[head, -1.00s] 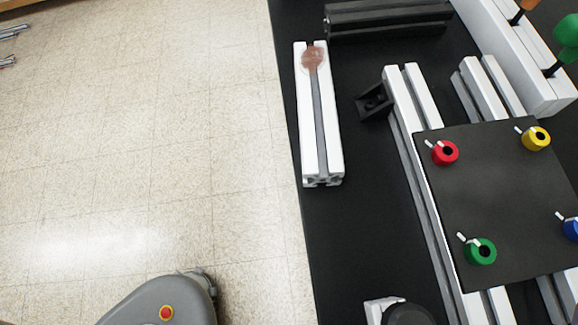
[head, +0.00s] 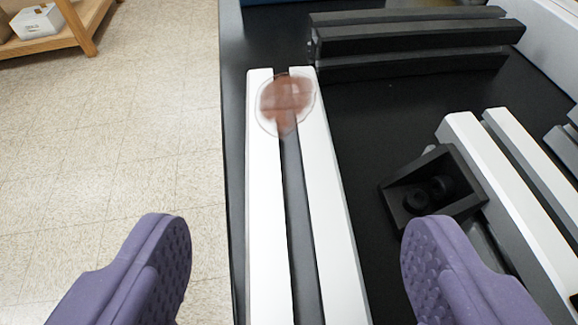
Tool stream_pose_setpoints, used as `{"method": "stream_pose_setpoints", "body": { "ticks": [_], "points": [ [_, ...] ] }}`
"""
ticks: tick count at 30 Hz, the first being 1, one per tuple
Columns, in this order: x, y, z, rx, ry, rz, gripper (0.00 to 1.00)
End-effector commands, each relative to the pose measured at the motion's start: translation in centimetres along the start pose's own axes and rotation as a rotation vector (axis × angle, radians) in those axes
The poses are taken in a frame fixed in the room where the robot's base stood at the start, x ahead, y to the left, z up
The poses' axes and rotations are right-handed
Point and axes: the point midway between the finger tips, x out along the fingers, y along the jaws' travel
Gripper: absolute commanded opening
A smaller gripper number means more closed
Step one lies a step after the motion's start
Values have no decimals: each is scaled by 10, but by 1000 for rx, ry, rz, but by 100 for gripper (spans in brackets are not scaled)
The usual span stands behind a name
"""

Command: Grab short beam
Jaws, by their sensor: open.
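The short beam (head: 328,235) is a white extrusion with a grey slot along its middle. It lies lengthwise on the black table top near its left edge, with a round reddish-brown patch (head: 287,100) at its far end. Its near end is out of view. My gripper (head: 292,255) has two purple textured fingers, wide open, one on each side of the beam. The left finger shows over the floor side, the right finger over the table side. Neither finger is seen touching the beam.
A black bracket (head: 432,188) sits right of the beam, against a longer white extrusion (head: 510,190). Dark beams (head: 415,40) lie across the table beyond the short beam's far end. Tiled floor (head: 130,150) is left, with a wooden shelf (head: 75,32) far off.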

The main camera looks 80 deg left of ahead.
Motion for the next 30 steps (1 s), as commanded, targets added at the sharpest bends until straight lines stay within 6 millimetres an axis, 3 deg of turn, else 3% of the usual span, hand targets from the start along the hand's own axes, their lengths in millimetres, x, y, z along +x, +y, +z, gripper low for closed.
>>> {"method": "stream_pose_setpoints", "body": {
  "ticks": [4,12,14,21,22,30],
  "points": [
    [23,0,2,-1,0,-1,75],
    [27,1,0,0,0,2,75],
    [27,1,0,0,0,2,66],
    [27,1,0,0,0,2,11],
    [27,1,0,0,1,2,8],
    [26,1,-2,0,1,3,7]
  ]
}}
